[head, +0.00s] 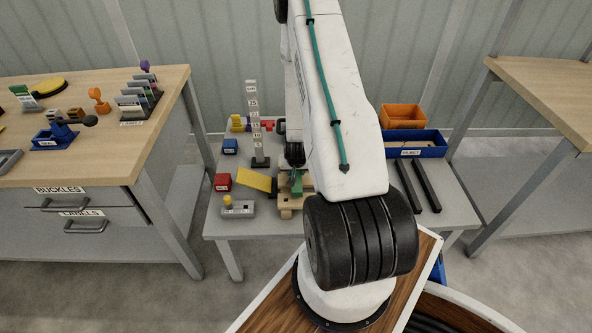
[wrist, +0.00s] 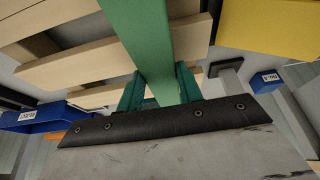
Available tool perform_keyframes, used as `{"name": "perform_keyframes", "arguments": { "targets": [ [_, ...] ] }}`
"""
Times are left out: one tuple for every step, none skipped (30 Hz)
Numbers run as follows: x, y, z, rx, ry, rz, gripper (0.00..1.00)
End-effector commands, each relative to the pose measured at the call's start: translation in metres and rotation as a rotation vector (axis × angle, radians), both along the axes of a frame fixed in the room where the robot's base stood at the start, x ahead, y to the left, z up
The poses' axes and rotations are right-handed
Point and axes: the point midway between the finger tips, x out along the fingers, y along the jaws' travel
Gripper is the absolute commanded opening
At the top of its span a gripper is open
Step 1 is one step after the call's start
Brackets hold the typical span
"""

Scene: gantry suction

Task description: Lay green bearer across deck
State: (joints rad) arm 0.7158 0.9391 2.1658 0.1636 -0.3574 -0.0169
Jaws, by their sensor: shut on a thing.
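The green bearer (head: 297,188) is a flat green bar. In the wrist view the bearer (wrist: 150,45) runs up the picture from between the dark green fingers of my gripper (wrist: 158,88). My gripper is shut on it. The deck (head: 287,213) is a small pale wooden pallet on the grey table, below my gripper (head: 293,172) in the head view. In the wrist view the slats of the deck (wrist: 75,68) run behind the bearer, roughly crosswise to it. I cannot tell whether the bearer touches the slats. My arm hides part of the deck in the head view.
A yellow sloped piece (head: 257,180) stands close left of the deck. A tall marked post (head: 255,125) rises behind it. Red (head: 222,182) and blue (head: 230,146) blocks stand farther left. Right of my arm are two black bars (head: 420,186), a blue bin (head: 415,146) and an orange bin (head: 402,116).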

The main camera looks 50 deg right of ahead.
Motion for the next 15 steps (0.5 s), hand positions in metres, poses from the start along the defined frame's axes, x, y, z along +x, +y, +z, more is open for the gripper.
{"name": "perform_keyframes", "arguments": {
  "targets": [
    [0.0,0.0,-0.002,0.0,0.0,0.0,0.1],
    [0.0,0.0,-0.002,0.0,0.0,0.0,0.1],
    [0.0,0.0,-0.003,0.0,0.0,0.0,0.1],
    [0.0,0.0,-0.004,0.0,0.0,0.0,0.1],
    [0.0,0.0,-0.005,0.0,0.0,0.0,0.1],
    [0.0,0.0,-0.006,0.0,0.0,0.0,0.1],
    [0.0,0.0,-0.006,0.0,0.0,0.0,0.1],
    [0.0,0.0,-0.007,0.0,0.0,0.0,0.1],
    [0.0,0.0,-0.008,0.0,0.0,0.0,0.1],
    [0.0,0.0,-0.009,0.0,0.0,0.0,0.1],
    [0.0,0.0,-0.01,0.0,0.0,0.0,0.1],
    [0.0,0.0,-0.011,0.0,0.0,0.0,0.1],
    [0.0,0.0,-0.011,0.0,0.0,0.0,0.1],
    [0.0,0.0,-0.012,0.0,0.0,0.0,0.1],
    [0.0,0.0,-0.011,-0.001,-0.001,0.0,0.47]
  ]
}}
